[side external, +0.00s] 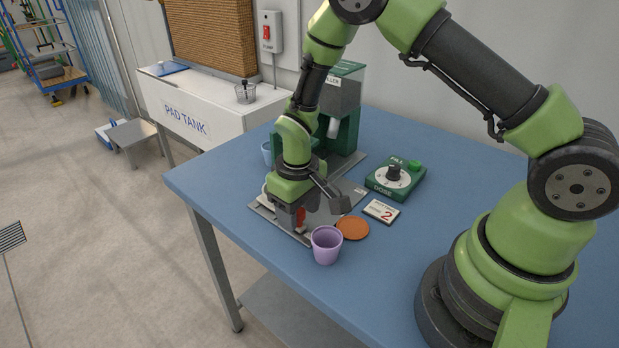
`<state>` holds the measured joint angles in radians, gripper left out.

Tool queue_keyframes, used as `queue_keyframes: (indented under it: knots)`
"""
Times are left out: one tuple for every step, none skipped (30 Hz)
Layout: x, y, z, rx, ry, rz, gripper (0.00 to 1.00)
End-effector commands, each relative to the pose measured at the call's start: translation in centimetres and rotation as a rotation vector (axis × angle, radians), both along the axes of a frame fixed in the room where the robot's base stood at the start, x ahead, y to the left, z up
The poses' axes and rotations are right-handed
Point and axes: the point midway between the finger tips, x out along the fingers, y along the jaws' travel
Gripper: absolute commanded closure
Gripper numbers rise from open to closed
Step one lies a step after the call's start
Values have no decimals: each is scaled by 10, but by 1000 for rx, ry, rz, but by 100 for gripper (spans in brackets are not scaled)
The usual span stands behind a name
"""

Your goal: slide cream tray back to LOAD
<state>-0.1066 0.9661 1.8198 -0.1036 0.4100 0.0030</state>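A pale edge (266,191), which may be the cream tray, shows just left of my gripper; my arm hides most of that spot. My gripper (298,226) points down low over a grey metal plate (343,190) that runs out from the green filler machine (341,112). A small red piece shows right beside the fingers; I cannot tell what it belongs to. The fingers are too small and too covered to show whether they are open or shut, or touching anything. No LOAD marking can be read in this view.
A lilac pot (326,247) and an orange saucer (352,228) stand close to the gripper's right. A number 2 card (381,211) and a green dose box (395,180) lie farther right. A blue pot (267,153) is behind my wrist. The blue table's (228,180) left edge is near.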

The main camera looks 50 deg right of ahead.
Motion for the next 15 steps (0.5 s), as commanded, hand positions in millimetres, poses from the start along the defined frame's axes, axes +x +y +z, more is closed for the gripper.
queue_keyframes:
  knots:
    - [0,0,0,0,1,0,47]
    - [0,0,0,0,1,0,47]
    - [0,0,0,0,1,0,47]
    - [0,0,1,0,0,0,47]
    - [0,0,2,0,0,0,47]
    - [0,0,5,0,-1,0,47]
    - [0,0,7,0,-1,0,47]
    - [0,0,9,0,-2,0,47]
    - [1,0,13,0,-2,0,47]
    - [0,0,15,0,-2,0,47]
    - [0,0,18,0,-1,0,47]
    - [0,0,21,0,-2,1,47]
    - [0,0,24,0,-1,1,47]
    - [0,0,26,0,-1,0,47]
    - [0,0,30,0,-1,0,47]
